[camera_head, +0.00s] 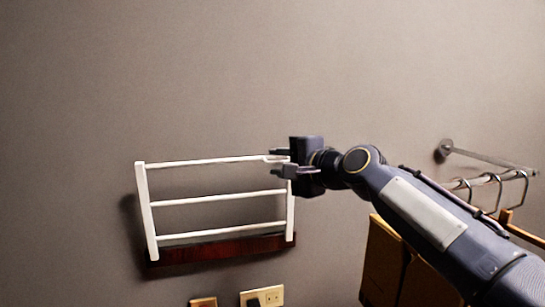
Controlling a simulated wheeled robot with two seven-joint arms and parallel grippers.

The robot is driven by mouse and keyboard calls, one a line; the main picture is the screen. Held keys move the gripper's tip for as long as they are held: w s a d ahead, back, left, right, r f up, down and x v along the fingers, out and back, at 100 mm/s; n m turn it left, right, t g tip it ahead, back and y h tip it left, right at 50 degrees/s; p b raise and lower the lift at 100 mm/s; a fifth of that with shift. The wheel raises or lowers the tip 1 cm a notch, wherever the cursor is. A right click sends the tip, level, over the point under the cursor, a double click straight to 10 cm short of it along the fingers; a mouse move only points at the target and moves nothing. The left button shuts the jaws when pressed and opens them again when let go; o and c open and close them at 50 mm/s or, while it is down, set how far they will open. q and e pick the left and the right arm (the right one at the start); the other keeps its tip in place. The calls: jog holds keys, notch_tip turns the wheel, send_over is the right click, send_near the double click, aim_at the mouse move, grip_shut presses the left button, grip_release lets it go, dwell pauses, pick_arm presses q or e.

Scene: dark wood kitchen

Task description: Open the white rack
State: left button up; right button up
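The white rack (218,197) is on the wall left of centre. It has two side posts and several thin crossbars, and its lower edge meets a dark red wooden board (222,250). The rack looks close to upright against the wall. My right gripper (275,161) is at the rack's upper right corner, with its fingers pointing left. The fingers are apart, one above and one below the end of the top bar. I cannot tell whether they touch it. My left gripper is not in view.
A metal rail with hooks (490,180) sticks out from the wall at the right. Wooden boards (385,262) hang below it, partly behind my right arm. A wall socket (262,297) is below the rack. The wall left of the rack is bare.

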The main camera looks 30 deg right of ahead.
jog(key=shift+x, duration=1.3)
grip_shut()
jog(key=shift+f, duration=0.1)
